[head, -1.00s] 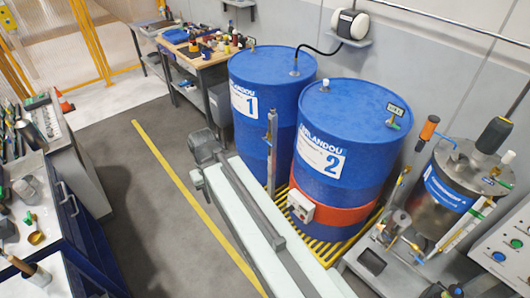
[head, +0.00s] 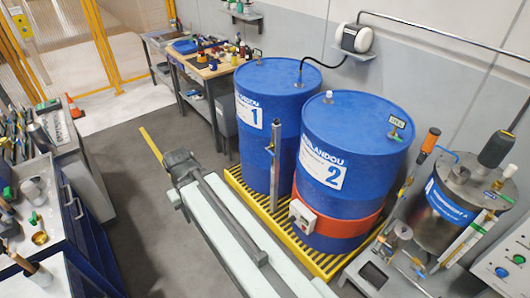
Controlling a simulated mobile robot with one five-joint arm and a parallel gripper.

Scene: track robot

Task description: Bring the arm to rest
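My arm (head: 225,225) shows in the head view as a long pale beam with a grey bar along it. It runs from the bottom edge up and left to a dark grey end part (head: 181,164). It lies in front of the blue drums, above the floor.
Blue drum 1 (head: 262,105) and blue drum 2 (head: 340,130) stand on a yellow grating (head: 237,185) close to my arm. A metal vessel (head: 450,220) stands at right. A cluttered workbench (head: 200,72) is behind. Grey floor (head: 125,195) at left is clear.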

